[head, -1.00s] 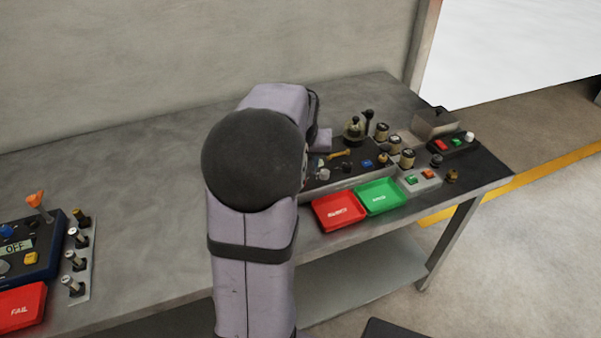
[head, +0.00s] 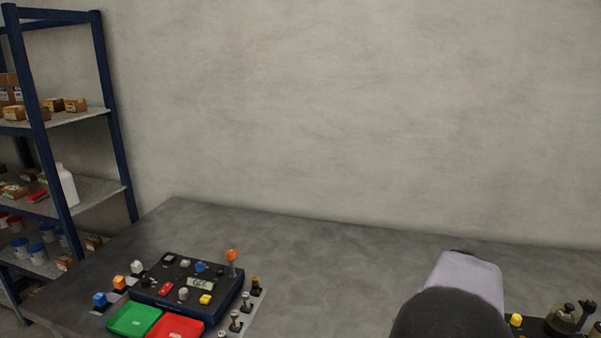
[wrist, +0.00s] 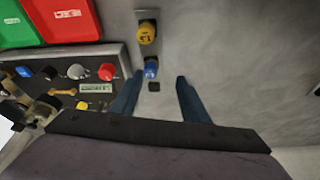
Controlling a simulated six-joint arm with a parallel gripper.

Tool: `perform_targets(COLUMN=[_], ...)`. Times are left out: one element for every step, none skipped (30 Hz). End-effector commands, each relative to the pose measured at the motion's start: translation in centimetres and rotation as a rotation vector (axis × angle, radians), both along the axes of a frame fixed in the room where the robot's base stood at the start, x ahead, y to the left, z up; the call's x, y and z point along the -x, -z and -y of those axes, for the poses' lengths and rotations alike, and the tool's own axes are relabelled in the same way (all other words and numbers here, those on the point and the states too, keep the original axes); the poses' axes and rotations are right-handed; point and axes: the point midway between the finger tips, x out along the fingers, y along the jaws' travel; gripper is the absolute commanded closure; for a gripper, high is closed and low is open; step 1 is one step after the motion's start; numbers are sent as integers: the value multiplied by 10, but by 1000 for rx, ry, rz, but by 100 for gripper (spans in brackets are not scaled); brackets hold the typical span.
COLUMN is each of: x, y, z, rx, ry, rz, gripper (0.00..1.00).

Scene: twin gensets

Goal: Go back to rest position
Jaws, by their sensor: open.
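My gripper (wrist: 160,78) is open in the wrist view, its two dark blue fingers apart with nothing held between them. A blue knob (wrist: 151,68) and a yellow-topped piece (wrist: 147,33) on a grey strip show beyond the fingertips; I cannot tell how far below they are. In the head view my arm is at the lower right, and my gripper is hidden there.
A dark control panel (wrist: 95,100) with knobs and a display lies left in the wrist view, by a red tray (wrist: 70,20) and a green tray (wrist: 18,25). In the head view, another panel (head: 160,293) stands at left on the grey bench (head: 330,270), whose middle is clear. Shelving (head: 118,150) stands beyond.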

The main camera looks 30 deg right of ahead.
Motion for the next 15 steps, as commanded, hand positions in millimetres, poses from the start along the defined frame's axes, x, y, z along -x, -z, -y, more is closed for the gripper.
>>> perform_targets(x=[-21, -31, -43, -50, -57, -64, -69, -72, -75, -76, -77, -76, -74, -72, -67], y=[6, 9, 13, 17, 20, 25, 28, 32, 36, 40, 43, 47, 50, 53, 57], z=[-28, -43, -65, -82, -99, -122, -138, -155, -178, -194, -210, -231, -247, -262, -280], rx=[-17, -27, -40, -50, -60, -73, -81, -88, -99, -106, -112, -120, -125, -131, -136], ry=[-70, -106, -156, -194, -233, -282, -320, -357, -408, -445, -482, -532, -571, -606, -653], rz=[-11, -17, -28, -37, -46, -58, -68, -78, -93, -106, -116, -133, -146, -159, -176], gripper=[58, 58, 58, 58, 58, 58, 58, 58, 58, 58, 58, 58, 58, 58, 58])
